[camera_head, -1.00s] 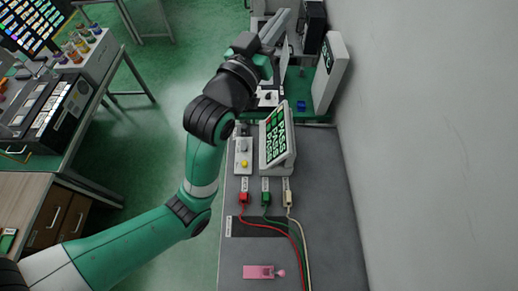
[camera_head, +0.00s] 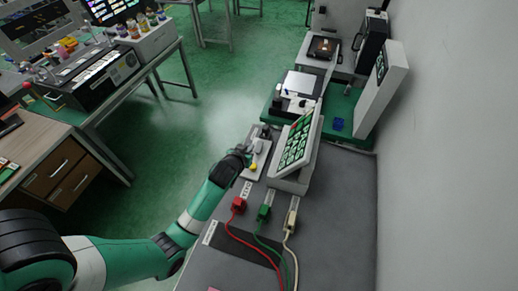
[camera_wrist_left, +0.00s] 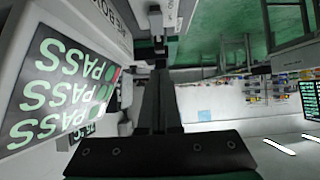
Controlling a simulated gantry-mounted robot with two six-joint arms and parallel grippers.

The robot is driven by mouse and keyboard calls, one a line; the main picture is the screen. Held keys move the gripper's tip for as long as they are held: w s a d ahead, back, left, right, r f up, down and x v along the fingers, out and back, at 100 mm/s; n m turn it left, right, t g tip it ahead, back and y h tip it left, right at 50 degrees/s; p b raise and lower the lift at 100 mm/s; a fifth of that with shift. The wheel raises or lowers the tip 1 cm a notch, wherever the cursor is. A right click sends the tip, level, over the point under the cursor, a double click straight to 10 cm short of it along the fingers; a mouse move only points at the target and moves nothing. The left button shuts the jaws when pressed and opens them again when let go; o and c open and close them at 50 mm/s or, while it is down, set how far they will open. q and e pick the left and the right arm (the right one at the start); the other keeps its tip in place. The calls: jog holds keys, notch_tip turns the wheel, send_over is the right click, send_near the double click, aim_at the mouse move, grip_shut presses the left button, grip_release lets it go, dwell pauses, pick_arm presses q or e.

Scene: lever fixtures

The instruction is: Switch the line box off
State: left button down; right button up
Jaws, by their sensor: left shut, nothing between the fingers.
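The line box appears to be the small light-grey box (camera_head: 256,166) with a yellow button, left of the PASS display on the grey bench. Its lever is not clear; my gripper and arm partly cover the box in the head view. My left gripper (camera_head: 246,151) is shut and empty at the box's left side. In the left wrist view my closed fingers (camera_wrist_left: 157,75) point toward a small grey part (camera_wrist_left: 156,22) beside a white labelled face. I cannot tell whether they touch it. My right gripper is not in view.
The tilted PASS display (camera_head: 298,140) stands close to the right of the box. Red (camera_head: 238,205), green (camera_head: 264,212) and cream (camera_head: 291,219) plugs with cables lie in front. A green-based machine (camera_head: 340,125) stands behind; a wall is at right.

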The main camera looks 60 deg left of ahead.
pick_arm(q)
jog(key=shift+b, duration=0.5)
jog(key=b, duration=0.5)
send_near(260, 142)
jog(key=w+a, duration=0.1)
jog(key=w+a+r, duration=0.1)
jog(key=shift+w+a, duration=0.25)
jog(key=f, duration=0.1)
jog(key=f+b, duration=0.1)
jog(key=w+a+f, duration=0.1)
jog(key=f, duration=0.1)
jog(key=shift+b, duration=0.3)
jog(key=shift+w, duration=0.1)
